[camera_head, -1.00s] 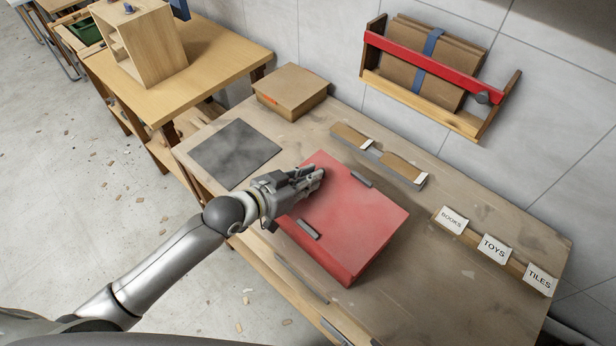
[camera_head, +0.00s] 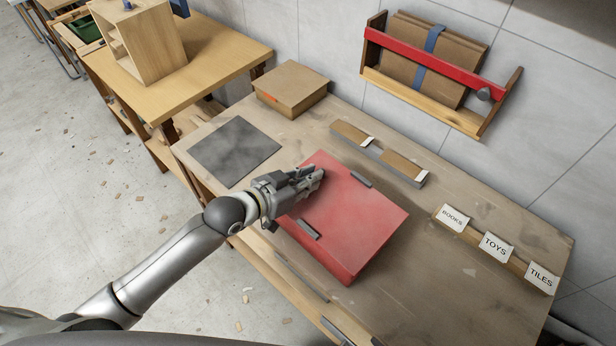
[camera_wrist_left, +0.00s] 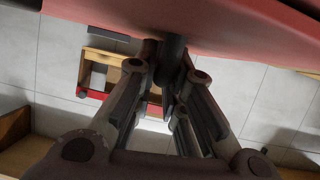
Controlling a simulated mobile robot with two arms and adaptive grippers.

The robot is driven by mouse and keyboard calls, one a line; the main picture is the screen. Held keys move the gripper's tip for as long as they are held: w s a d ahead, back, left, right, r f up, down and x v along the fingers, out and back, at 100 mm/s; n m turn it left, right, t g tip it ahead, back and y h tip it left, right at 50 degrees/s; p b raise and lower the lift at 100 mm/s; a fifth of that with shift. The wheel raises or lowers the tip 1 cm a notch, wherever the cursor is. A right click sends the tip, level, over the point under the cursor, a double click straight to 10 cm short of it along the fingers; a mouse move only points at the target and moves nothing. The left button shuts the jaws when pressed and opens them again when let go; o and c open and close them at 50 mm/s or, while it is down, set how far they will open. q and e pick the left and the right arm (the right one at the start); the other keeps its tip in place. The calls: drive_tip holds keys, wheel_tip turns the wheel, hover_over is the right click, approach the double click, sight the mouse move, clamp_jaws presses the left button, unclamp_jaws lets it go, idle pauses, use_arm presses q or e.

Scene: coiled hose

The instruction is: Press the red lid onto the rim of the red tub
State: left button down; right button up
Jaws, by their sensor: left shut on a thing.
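The red lid (camera_head: 355,220) is a broad flat panel on the near middle of the workbench, with a grey clip at its near edge and another at its far edge. The red tub (camera_head: 318,262) shows only as a narrow red side below it; I cannot tell whether a gap lies between them. My left gripper (camera_head: 318,176) is over the lid's left part. In the left wrist view, its fingers (camera_wrist_left: 172,75) are closed around a dark knob-like piece (camera_wrist_left: 175,50) at the red surface (camera_wrist_left: 225,22). The knob is hidden by the fingers in the head view. My right gripper is out of view.
A dark grey mat (camera_head: 235,151) and a cardboard box (camera_head: 291,88) lie to the left. A low rack (camera_head: 378,152) stands behind the lid, and a labelled strip (camera_head: 494,247) lies at right. A wooden wall holder (camera_head: 425,70) hangs above. The bench's front right is clear.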

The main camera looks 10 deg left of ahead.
use_arm(q)
drive_tip(key=shift+f, duration=0.45)
drive_tip(key=shift+s+f, duration=0.2)
drive_tip(key=shift+f, duration=0.15)
idle(1.0)
drive_tip(key=c, duration=1.4)
unclamp_jaws()
drive_tip(key=shift+c, duration=0.2)
drive_tip(key=shift+a, duration=0.1)
drive_tip(key=r+v, duration=0.1)
drive_tip(key=v, duration=1.1)
drive_tip(key=shift+w, duration=0.15)
drive_tip(key=shift+d+f, duration=0.1)
drive_tip(key=shift+d, duration=0.15)
